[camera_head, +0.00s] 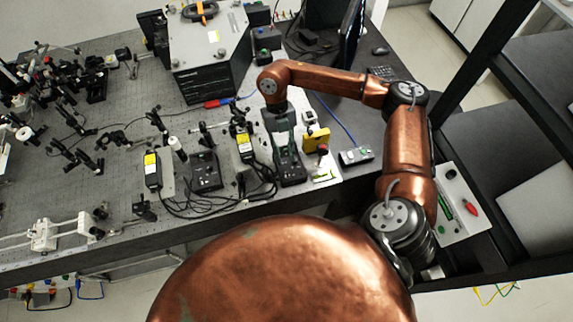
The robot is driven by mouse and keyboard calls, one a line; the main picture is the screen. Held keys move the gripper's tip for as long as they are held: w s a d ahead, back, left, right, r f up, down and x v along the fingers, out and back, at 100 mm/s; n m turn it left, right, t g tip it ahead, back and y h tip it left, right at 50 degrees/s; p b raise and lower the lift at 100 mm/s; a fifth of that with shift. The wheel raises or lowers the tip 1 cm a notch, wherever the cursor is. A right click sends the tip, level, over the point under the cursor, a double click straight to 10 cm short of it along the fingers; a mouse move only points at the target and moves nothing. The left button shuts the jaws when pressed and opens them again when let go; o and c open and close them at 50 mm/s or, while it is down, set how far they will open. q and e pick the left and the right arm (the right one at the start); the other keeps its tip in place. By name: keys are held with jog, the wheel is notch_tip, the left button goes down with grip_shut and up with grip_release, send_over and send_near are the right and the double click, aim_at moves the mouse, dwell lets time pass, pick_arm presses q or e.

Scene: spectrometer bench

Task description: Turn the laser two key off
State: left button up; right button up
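Two black laser control boxes stand near the front edge of the bench, a left one (206,172) and a right one (291,170). I cannot read their labels or make out a key on either, so which is laser two is not clear. My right gripper (283,143) points down at the right box, over its far part. It hides that part, and I cannot tell whether it touches. Its fingers are dark against the box and too small to tell open from shut. My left gripper is not in view.
Laser heads with yellow labels (152,171) and black cables lie beside the boxes. A yellow box with a red button (317,140) and a small grey switch box (356,156) stand to the right. A large grey instrument (207,60) is behind. Optics crowd the left.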

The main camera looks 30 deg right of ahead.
jog(key=v, duration=0.6)
dwell(0.4)
